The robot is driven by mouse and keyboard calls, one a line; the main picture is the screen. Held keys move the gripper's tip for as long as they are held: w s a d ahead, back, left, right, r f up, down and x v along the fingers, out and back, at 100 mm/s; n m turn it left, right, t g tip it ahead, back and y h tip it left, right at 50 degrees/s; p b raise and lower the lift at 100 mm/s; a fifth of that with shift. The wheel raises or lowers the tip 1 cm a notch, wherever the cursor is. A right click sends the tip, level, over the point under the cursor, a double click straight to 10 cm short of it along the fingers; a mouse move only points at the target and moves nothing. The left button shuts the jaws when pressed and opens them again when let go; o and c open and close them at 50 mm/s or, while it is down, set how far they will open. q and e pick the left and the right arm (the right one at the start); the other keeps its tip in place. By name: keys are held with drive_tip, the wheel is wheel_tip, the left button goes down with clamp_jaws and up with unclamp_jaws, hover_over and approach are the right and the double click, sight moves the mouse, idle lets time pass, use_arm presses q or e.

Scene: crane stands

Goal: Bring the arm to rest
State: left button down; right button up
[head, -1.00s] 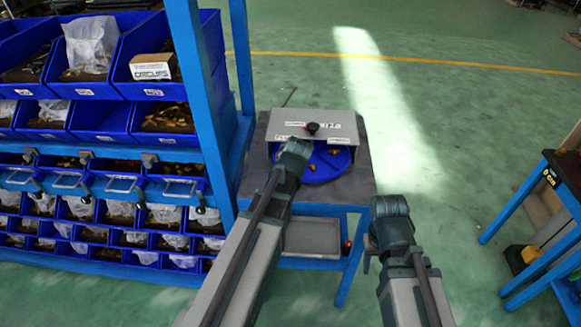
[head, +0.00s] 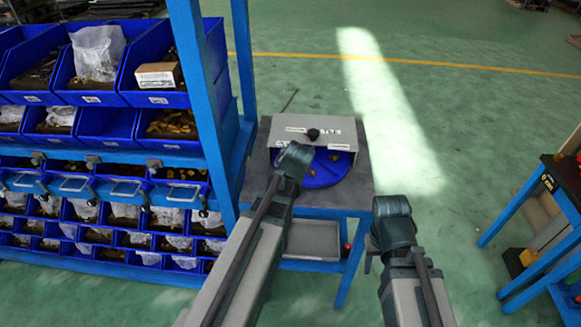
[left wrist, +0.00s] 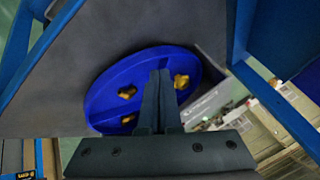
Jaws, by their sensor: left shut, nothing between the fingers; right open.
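My left arm reaches in from the left over a small grey-topped table (head: 345,197). In the left wrist view the left gripper (left wrist: 160,75) is shut with nothing between its fingers. Past its fingertips lies a round blue tray (left wrist: 100,98) with several brass-coloured pieces; contact cannot be told.
A blue rack with several blue bins (head: 105,125) stands close on the left, with an upright post (head: 203,90) near my left arm. A grey lower tray (head: 313,240) is under the table. A blue-legged bench (head: 530,215) is at the right. Green floor lies open between.

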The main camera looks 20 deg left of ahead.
use_arm(q)
drive_tip(key=p+v, duration=0.4)
drive_tip(key=v, duration=0.2)
drive_tip(key=shift+a, duration=0.2)
drive_tip(key=shift+s+r, duration=0.1)
drive_tip(key=shift+s, duration=0.05)
drive_tip(key=s+d+f+g+h, duration=0.1)
drive_tip(key=s+d+f+g, duration=0.1)
drive_tip(key=s+d, duration=0.6)
drive_tip(key=s+d+f+g+h, duration=0.1)
drive_tip(key=s+d+g, duration=0.3)
drive_tip(key=s+d, duration=0.5)
drive_tip(key=d+f, duration=0.1)
drive_tip(key=d, duration=0.1)
drive_tip(key=shift+s+d+f+m+g, duration=0.15)
drive_tip(key=shift+s+d+m+g, duration=0.15)
drive_tip(key=shift+m, duration=0.1)
